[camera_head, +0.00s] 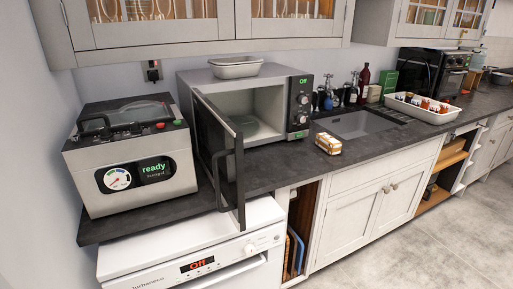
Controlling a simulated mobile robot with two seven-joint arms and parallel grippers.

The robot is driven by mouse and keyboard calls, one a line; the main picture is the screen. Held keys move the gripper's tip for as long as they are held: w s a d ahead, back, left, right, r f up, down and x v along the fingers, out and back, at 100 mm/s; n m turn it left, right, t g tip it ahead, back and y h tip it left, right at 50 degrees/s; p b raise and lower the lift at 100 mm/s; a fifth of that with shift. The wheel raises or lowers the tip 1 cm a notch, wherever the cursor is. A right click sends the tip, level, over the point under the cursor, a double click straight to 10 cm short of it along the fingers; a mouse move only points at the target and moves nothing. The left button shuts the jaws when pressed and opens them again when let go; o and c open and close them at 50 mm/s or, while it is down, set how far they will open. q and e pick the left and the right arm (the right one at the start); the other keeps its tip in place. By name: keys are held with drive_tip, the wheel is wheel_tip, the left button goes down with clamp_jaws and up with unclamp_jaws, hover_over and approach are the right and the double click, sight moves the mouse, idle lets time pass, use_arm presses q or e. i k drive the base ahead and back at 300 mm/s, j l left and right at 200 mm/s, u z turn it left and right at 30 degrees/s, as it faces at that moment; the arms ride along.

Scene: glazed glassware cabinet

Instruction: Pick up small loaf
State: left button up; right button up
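A small golden-brown block with pale sides (328,143) sits on the dark countertop, right of the microwave and in front of the sink. It is the only thing here that looks like a small loaf, but it is too small in the view to be sure. Neither of my grippers shows in the head view.
The microwave (297,106) has its door (222,150) swung open over the counter edge, with a pale dish (236,67) on top. A metal appliance reading "ready" (133,160) stands at left. A white tray (428,115) holds several jars. The counter around the block is clear.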

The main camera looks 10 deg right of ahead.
sight(329, 144)
drive_tip(key=z, duration=0.2)
drive_tip(key=i+l+z, duration=0.25)
drive_tip(key=l+z, duration=0.15)
drive_tip(key=i+l+z, duration=0.5)
drive_tip(key=i+l, duration=0.45)
drive_tip(key=i, duration=0.3)
drive_tip(key=z, duration=0.05)
